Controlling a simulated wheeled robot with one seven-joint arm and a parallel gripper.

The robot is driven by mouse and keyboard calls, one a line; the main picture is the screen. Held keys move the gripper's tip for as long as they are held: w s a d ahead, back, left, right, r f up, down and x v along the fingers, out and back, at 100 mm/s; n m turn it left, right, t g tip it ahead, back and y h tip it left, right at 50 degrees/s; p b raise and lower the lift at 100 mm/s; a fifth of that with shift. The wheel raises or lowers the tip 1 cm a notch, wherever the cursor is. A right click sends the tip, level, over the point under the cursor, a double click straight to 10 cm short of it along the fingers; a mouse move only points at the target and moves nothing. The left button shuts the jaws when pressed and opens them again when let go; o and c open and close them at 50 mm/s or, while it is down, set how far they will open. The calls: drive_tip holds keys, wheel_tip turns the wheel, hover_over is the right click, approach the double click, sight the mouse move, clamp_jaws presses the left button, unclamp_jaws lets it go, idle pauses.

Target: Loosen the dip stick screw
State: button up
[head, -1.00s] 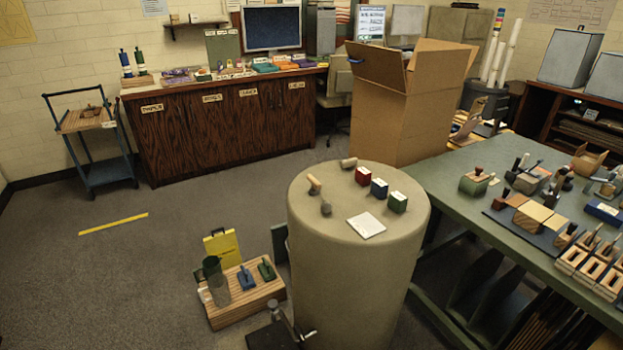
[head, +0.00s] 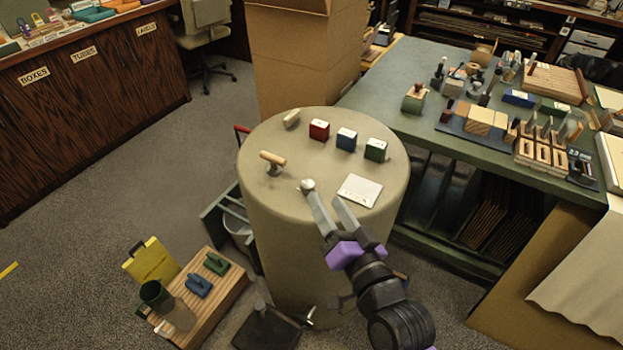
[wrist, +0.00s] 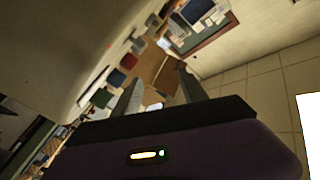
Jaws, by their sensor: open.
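My gripper (head: 328,204) reaches in over the front of the beige drum (head: 262,225) in the head view. Its two grey fingers are apart with nothing visible between them. A small round grey knob (head: 307,185) on the drum top shows right at the left fingertip; I cannot tell if they touch. A T-shaped piece with a wooden handle (head: 272,159) stands further left. On the floor, a black base (head: 268,328) has a small metal lever or screw (head: 309,316) beside it. I cannot tell which part is the dip stick screw. The wrist view shows the open fingers (wrist: 158,88).
The drum top also holds a pale cork (head: 291,118), red (head: 319,130), blue (head: 346,139) and green (head: 376,149) blocks and a white card (head: 360,190). A crowded green table (head: 398,88) stands right. A wooden rack (head: 222,298) is on the floor left.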

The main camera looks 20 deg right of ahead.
drive_tip(key=w+r+m+g+y, duration=0.2)
drive_tip(key=w+r+g+y, duration=0.15)
drive_tip(key=w, duration=0.65)
drive_tip(key=w+r+m+g+y, duration=0.2)
drive_tip(key=w+m+g+y, duration=0.15)
drive_tip(key=w, duration=0.75)
drive_tip(key=m+g+h+b, duration=0.1)
drive_tip(key=m+g+h, duration=0.1)
drive_tip(key=m+g, duration=0.65)
approach(309, 184)
drive_tip(key=w+n+g, duration=0.2)
drive_tip(key=b+x, duration=0.2)
drive_tip(key=x, duration=0.6)
drive_tip(key=shift+s+f, duration=0.1)
drive_tip(key=shift+f, duration=0.05)
clamp_jaws()
